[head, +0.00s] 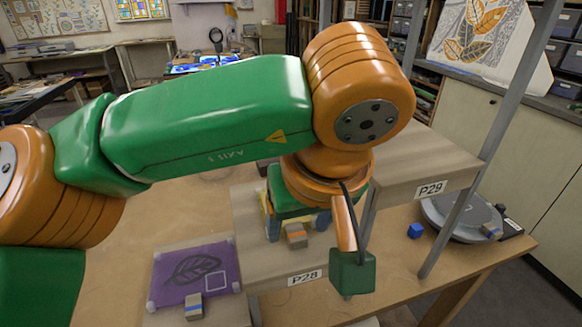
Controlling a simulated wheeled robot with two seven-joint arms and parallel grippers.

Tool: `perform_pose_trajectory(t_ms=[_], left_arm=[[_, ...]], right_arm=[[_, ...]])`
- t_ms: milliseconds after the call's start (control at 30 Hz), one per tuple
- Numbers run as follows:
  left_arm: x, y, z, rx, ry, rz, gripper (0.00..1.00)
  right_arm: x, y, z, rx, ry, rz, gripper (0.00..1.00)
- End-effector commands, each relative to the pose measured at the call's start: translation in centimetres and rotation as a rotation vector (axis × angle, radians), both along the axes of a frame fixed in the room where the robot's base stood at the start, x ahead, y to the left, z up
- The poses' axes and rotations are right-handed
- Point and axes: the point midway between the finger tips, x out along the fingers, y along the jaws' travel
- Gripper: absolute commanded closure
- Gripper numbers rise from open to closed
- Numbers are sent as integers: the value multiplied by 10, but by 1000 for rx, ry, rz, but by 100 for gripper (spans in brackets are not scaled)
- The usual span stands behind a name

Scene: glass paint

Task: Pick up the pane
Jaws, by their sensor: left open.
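A purple pane (180,290) with a dark leaf drawing and a small white square outline lies flat at the lower left, with pale pads at its corners. My left arm reaches across the view from the left. Its gripper (297,226) points down over the P28 ledge, to the right of the purple pane and apart from it. The gripper is open, its two blue-grey fingers spread. A small block with an orange stripe (296,238) shows between the fingers; I cannot tell whether they touch it. The wrist hides most of what is below it. My right gripper is not in view.
A block with a blue stripe (193,307) sits at the purple pane's front edge. The raised P29 shelf (425,172) and a grey metal post (462,195) stand right of my gripper. A blue cube (415,231) and a round grey turntable (455,214) are farther right.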

Motion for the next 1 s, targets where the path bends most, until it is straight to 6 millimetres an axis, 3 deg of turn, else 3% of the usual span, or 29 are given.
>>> perform_pose_trajectory(t_ms=[167, 367, 467, 633, 1000], left_arm=[[11, 1, -25, -1, 2, 0, 32], [11, 1, -27, -2, 0, 0, 32], [11, 1, -27, -2, 0, 0, 54], [11, 1, -27, -2, 0, 0, 100], [11, 1, -23, -3, 0, 0, 100]], right_arm=[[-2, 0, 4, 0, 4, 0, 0], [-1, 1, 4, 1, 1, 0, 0], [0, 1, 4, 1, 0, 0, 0], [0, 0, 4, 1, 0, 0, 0], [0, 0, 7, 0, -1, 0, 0]])
